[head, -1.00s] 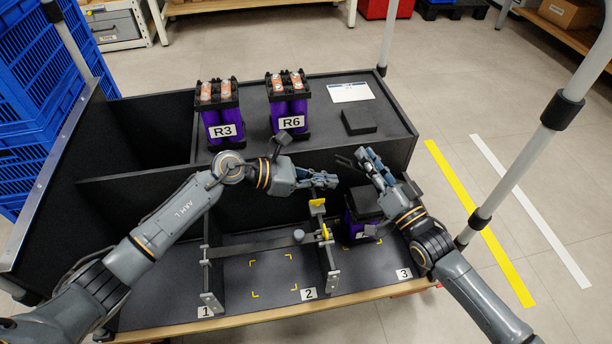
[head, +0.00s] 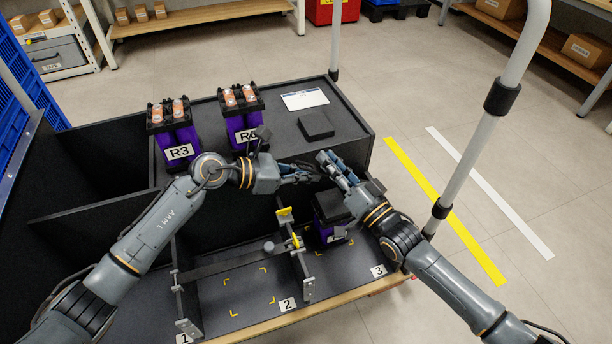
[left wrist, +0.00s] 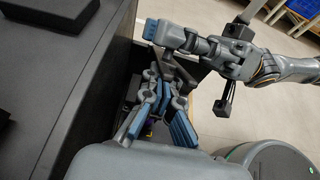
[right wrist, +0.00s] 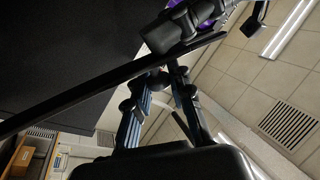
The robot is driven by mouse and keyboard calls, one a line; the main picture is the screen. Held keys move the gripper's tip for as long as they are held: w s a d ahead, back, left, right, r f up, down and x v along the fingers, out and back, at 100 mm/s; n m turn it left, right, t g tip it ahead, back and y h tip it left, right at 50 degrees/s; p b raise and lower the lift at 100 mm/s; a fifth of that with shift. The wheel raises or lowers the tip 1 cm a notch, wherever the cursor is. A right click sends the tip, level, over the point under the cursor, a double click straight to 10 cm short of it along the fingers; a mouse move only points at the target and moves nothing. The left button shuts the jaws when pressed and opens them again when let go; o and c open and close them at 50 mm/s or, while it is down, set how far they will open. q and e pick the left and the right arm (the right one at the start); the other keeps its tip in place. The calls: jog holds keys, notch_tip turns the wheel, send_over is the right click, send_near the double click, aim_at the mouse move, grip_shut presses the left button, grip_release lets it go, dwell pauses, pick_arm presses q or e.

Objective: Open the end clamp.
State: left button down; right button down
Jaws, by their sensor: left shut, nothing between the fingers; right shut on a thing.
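The clamp's right end plate (head: 304,275) stands between the spots marked 2 and 3, with a yellow tab (head: 285,212) on top and a yellow piece (head: 296,241) lower down. A dark bar (head: 225,262) runs left from it to another plate. My left gripper (head: 312,172) is shut and empty, above and to the right of the yellow tab, apart from it. It also shows in the left wrist view (left wrist: 165,115). My right gripper (head: 330,160) is close beside it, above the purple module (head: 326,230) with a black top. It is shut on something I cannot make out.
Modules R3 (head: 178,140) and R6 (head: 243,118) stand on the back shelf (head: 285,155). A black block (head: 315,125) and a white sheet (head: 305,99) lie there too. A light upright post (head: 470,150) rises at the right. The spot marked 2 is empty.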

pick_arm(q)
jog(key=shift+d+r, duration=0.2)
jog(key=shift+r, duration=0.15)
pick_arm(e)
jog(key=shift+s+a+f, duration=0.15)
jog(key=shift+f, duration=0.3)
jog(key=c, duration=1.5)
grip_release()
